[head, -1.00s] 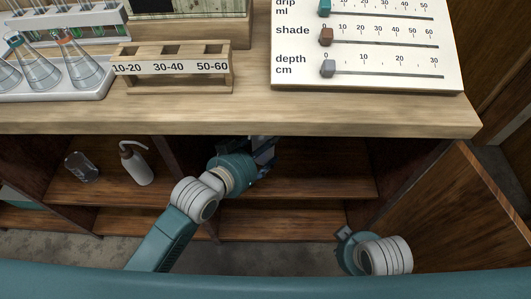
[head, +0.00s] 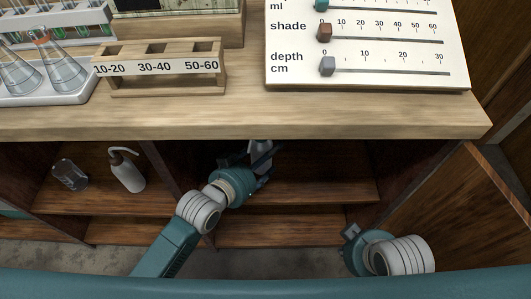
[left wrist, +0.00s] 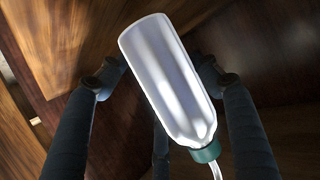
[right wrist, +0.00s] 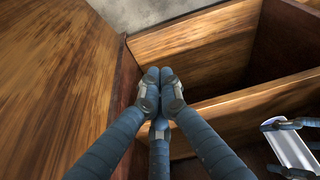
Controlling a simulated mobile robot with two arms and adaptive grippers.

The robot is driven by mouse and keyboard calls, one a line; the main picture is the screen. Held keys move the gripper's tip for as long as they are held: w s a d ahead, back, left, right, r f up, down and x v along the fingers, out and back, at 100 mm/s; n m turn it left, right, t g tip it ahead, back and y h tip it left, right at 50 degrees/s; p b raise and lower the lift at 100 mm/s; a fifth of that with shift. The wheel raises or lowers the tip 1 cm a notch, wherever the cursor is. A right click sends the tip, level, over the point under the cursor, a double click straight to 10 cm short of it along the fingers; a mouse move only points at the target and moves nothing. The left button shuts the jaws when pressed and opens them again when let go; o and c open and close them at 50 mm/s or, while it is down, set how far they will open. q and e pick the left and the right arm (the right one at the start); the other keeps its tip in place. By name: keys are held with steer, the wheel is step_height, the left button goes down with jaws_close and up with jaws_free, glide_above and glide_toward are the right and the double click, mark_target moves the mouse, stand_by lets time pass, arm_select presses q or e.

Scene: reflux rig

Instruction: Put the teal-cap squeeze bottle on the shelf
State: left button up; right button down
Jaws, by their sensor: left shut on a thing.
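The teal-cap squeeze bottle has a pale translucent body (left wrist: 168,78) and a teal cap (left wrist: 207,152) with a thin spout in the left wrist view. My left gripper (left wrist: 158,80) is shut on its body, a finger at each side. In the head view the left gripper (head: 258,160) reaches into the right-hand compartment, above the shelf board (head: 320,190), and mostly hides the bottle (head: 261,147). The bottle also shows in the right wrist view (right wrist: 290,150). I cannot tell whether it touches the shelf. My right gripper (right wrist: 160,88) is shut and empty, outside the cabinet.
A white wash bottle (head: 128,173) and a clear bottle (head: 70,174) stand in the left compartment. An upright divider (head: 172,165) separates the compartments. The bench top (head: 300,118) overhangs them. An open wooden door (head: 460,215) is at the right, beside my right gripper.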

arm_select(q)
step_height(320, 180, down, 3)
steer(key=shift+r+b, duration=0.1)
steer(key=shift+b, duration=0.45)
arm_select(e)
steer(key=w, duration=0.1)
steer(key=w+t, duration=0.1)
steer(key=shift+w+a+f, duration=0.1)
steer(key=shift+w+a, duration=0.3)
arm_select(q)
steer(key=o, duration=0.5)
steer(key=shift+f, duration=0.25)
steer(key=shift+r, duration=0.1)
